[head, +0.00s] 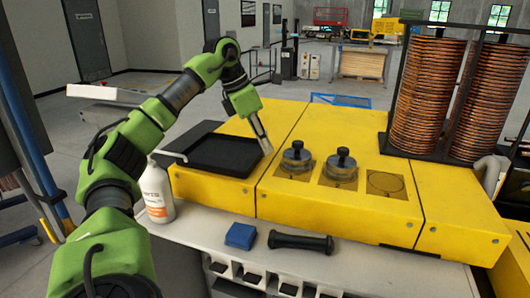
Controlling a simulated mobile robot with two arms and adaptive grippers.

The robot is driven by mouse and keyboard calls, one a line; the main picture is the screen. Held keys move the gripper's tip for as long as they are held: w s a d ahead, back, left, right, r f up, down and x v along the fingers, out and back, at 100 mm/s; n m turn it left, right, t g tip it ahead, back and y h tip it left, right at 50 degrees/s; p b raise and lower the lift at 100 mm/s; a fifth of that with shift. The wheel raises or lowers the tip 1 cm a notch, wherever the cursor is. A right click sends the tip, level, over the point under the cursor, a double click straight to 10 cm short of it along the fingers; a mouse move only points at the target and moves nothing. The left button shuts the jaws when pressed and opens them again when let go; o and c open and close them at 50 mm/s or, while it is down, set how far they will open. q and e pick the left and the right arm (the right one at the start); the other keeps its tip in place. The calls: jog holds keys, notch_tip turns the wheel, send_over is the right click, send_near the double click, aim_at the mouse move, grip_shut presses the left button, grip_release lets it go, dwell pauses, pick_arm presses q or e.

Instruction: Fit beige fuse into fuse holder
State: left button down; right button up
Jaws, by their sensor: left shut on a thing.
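My left gripper (264,146) reaches down from the left arm over the yellow machine, just right of the black tray. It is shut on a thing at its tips. A slim pale piece shows there, which looks like the beige fuse, but it is small and partly hidden by the fingers. I cannot make out the fuse holder for certain. Two round metal fittings with black knobs, a left one (296,160) and a middle one (340,165), stand on the machine right of the gripper. To their right is an empty marked circle (386,183). My right gripper is not in view.
The black tray (222,154) is set on the yellow machine (340,208). A white bottle (157,193) stands left of it. A blue block (240,236) and a black dumbbell-shaped part (300,242) lie on the white bench in front. Copper coils (427,95) stand at the back right.

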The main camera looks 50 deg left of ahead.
pick_arm(q)
jog(key=f, duration=0.3)
jog(key=shift+w, duration=0.25)
jog(key=shift+a+f, duration=0.1)
jog(key=shift+f, duration=0.15)
jog(key=shift+s, duration=0.1)
jog(key=c, duration=2.6)
grip_release()
jog(key=shift+f, duration=0.2)
jog(key=o, duration=0.4)
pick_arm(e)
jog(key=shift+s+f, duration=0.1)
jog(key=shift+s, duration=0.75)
pick_arm(q)
jog(key=shift+o, duration=0.2)
